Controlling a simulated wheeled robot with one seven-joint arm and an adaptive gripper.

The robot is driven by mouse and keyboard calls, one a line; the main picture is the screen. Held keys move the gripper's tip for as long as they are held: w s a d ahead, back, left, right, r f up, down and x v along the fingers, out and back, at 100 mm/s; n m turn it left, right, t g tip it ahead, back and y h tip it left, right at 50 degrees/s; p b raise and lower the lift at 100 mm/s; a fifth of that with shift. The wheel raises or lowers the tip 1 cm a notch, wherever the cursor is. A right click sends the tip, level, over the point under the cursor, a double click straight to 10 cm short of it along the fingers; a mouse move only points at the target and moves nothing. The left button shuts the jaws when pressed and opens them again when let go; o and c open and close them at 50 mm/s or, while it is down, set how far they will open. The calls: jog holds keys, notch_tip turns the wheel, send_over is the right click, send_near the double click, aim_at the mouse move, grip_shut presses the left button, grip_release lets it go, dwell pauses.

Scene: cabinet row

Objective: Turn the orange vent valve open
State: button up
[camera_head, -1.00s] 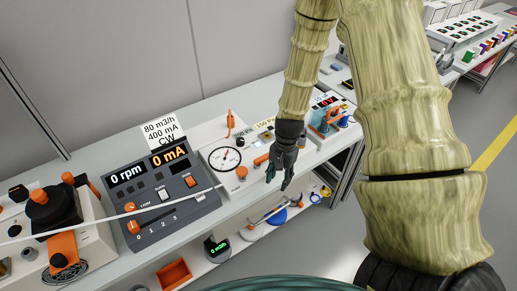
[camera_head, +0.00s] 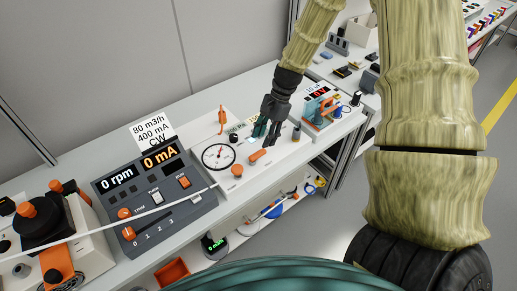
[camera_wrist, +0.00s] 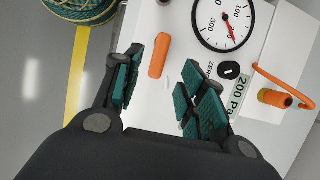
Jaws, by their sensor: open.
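The orange bar-shaped handle that looks like the vent valve (camera_head: 258,154) lies on top of a white gauge box (camera_head: 203,177). In the wrist view the orange handle (camera_wrist: 159,56) shows between and just beyond the two finger pads, slightly tilted, with nothing touching it that I can see. My gripper (camera_head: 268,134) is open and empty, above the box just behind and right of the handle in the head view. In the wrist view my gripper (camera_wrist: 162,80) has a dark green pad on each side of the handle's line. Its height above the box is hard to tell.
A round dial gauge (camera_head: 218,156), an orange knob (camera_head: 237,171) and an orange hose-like piece (camera_head: 222,119) share the box top. A grey control panel (camera_head: 155,190) stands to the left. A white cable crosses in front.

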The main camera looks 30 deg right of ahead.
aim_at(258, 153)
jog(key=shift+p+x, duration=0.6)
jog(key=shift+x, duration=2.65)
grip_shut()
